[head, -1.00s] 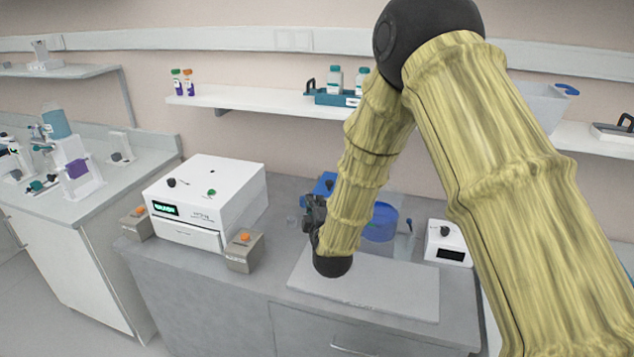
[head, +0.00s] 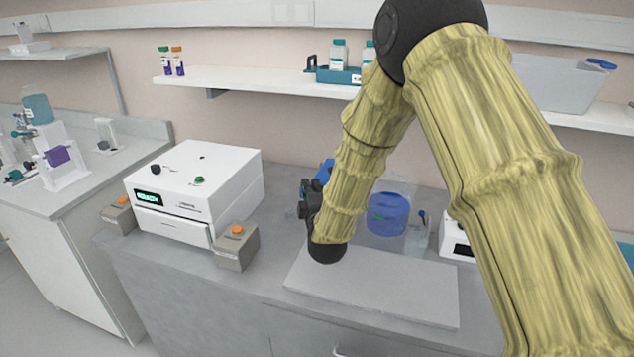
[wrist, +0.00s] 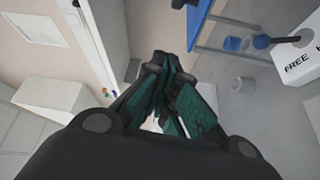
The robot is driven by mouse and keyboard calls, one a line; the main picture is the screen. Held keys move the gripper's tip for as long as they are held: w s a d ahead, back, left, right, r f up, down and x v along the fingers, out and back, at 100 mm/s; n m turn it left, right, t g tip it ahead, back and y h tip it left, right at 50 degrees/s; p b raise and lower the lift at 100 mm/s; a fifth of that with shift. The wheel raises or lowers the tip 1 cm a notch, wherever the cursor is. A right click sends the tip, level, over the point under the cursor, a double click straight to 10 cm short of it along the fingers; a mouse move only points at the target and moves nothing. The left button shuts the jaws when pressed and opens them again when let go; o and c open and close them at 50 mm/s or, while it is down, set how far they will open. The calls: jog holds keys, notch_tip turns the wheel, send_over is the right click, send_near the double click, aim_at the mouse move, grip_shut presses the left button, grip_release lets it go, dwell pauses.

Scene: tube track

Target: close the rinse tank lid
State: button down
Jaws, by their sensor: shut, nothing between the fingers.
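A clear tank (head: 408,188) with a blue round vessel (head: 388,214) inside stands on the bench behind my forearm, partly hidden by it. A blue part (head: 325,171) shows at the tank's left, beside my gripper; I take it for the lid or its edge, but its angle is unclear. In the wrist view a blue bar and frame (wrist: 203,22) lie just right of the fingertips. My gripper (wrist: 170,62) is shut and empty, apparently just apart from the blue part. In the head view my gripper (head: 307,203) is mostly hidden behind the forearm.
A white instrument (head: 196,190) sits left, between two grey boxes with orange buttons (head: 237,245). A pale flat board (head: 370,287) lies in front of the tank. A small white device (head: 455,238) stands right of it. A wall shelf (head: 240,90) with bottles runs above.

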aim_at(320, 172)
jog(key=shift+w+d+r+p, duration=0.1)
jog(key=shift+w+d+p, duration=0.15)
jog(key=shift+w+p, duration=0.9)
jog(key=shift+w+d+f+p, duration=0.1)
jog(key=shift+w+d+p, duration=0.3)
jog(key=shift+w, duration=1.35)
jog(key=shift+w+d+r+p, duration=0.1)
jog(key=shift+w+p, duration=0.8)
jog(key=shift+w, duration=0.55)
jog(key=shift+d, duration=0.35)
jog(key=shift+s+d+f, duration=0.1)
jog(key=shift+d+f, duration=0.05)
jog(key=shift+f, duration=0.05)
jog(key=s+d+b, duration=0.2)
jog(key=d, duration=0.5)
jog(key=s+d+b, duration=0.2)
jog(key=d+b, duration=0.1)
jog(key=d, duration=0.4)
jog(key=shift+s+d, duration=0.35)
jog(key=shift+s, duration=0.05)
jog(key=shift+d, duration=0.1)
